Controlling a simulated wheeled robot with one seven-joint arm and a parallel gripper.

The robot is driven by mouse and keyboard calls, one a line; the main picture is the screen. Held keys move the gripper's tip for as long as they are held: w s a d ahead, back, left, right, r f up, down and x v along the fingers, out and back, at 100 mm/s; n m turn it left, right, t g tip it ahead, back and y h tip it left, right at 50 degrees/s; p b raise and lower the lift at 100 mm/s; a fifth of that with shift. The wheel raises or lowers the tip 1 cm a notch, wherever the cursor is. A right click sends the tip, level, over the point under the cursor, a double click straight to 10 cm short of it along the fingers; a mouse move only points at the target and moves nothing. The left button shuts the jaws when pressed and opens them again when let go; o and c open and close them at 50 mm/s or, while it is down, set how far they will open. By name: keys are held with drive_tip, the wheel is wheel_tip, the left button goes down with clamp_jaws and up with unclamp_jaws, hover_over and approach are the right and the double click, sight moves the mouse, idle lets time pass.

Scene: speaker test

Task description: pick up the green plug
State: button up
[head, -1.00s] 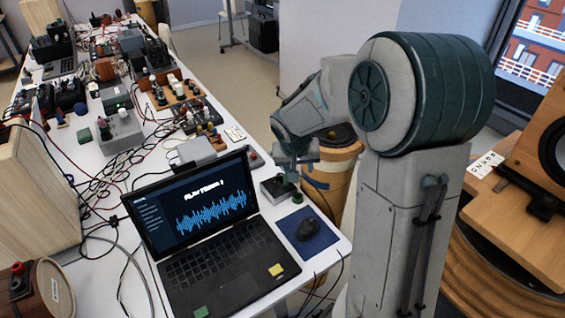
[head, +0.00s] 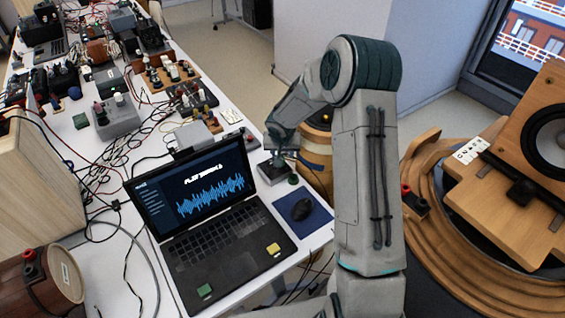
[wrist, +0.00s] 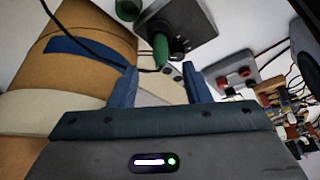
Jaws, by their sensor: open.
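A green plug (wrist: 161,50) stands on a dark box (wrist: 178,24) in the wrist view. The box (head: 272,172) also shows in the head view, at the table edge right of the laptop; my gripper hides the plug there. My gripper (wrist: 162,80) is open and empty, its two blue-grey fingers on either side of the plug's line, the plug just beyond the tips. In the head view my gripper (head: 281,150) is just above the box. A second, round green piece (wrist: 128,9) lies beside the box, also visible in the head view (head: 293,179).
The laptop (head: 212,235) stands left of the box. A black mouse (head: 301,209) lies on a blue pad (head: 313,221) in front. A wooden drum-like cylinder (head: 318,155) stands behind. A grey unit with red sockets (wrist: 236,76) is nearby. Cables and electronics crowd the table's far left.

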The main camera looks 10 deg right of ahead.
drive_tip(key=shift+p+x, duration=0.8)
drive_tip(key=shift+x, duration=2.05)
clamp_jaws()
